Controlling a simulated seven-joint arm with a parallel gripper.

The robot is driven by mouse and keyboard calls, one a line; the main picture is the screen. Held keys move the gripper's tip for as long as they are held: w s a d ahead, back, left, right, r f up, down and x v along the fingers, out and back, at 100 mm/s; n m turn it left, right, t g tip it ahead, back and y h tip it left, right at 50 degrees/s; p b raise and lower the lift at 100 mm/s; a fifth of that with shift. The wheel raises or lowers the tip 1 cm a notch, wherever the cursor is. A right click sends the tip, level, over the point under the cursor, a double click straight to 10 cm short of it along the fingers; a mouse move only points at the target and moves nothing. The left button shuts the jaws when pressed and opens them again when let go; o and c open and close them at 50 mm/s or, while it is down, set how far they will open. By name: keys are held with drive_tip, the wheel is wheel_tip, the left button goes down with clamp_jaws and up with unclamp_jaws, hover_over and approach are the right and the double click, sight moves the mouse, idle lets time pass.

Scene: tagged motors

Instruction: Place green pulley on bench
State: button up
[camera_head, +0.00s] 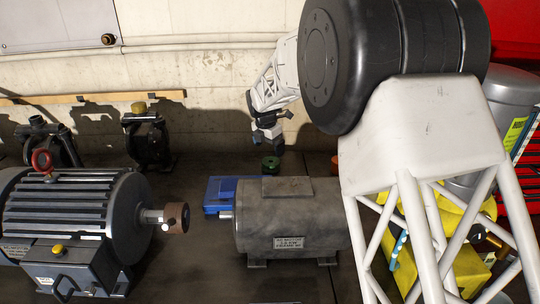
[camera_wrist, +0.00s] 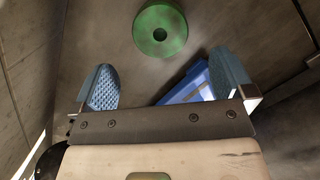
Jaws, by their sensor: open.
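The green pulley (camera_head: 271,164) stands on the dark bench (camera_head: 205,250), behind the blue box and the grey motor. In the wrist view the green pulley (camera_wrist: 160,29) shows from above as a round disc with a dark centre hole, resting on a grey surface. My gripper (camera_head: 268,132) is above the pulley in the head view, apart from it. In the wrist view my gripper (camera_wrist: 163,85) has its two blue fingers spread wide with nothing between them. The pulley lies beyond the fingertips, near the top edge.
A blue box (camera_head: 221,192) sits beside the pulley, partly hidden by a grey motor (camera_head: 290,220). A large finned motor (camera_head: 75,220) with a brown pulley (camera_head: 177,217) stands at left. Two dark pumps (camera_head: 148,140) stand by the wall. A yellow object (camera_head: 440,270) is at right.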

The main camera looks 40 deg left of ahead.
sight(268, 163)
drive_tip(key=r, duration=0.4)
drive_tip(key=shift+s+r, duration=0.1)
drive_tip(key=shift+s, duration=0.25)
idle(0.6)
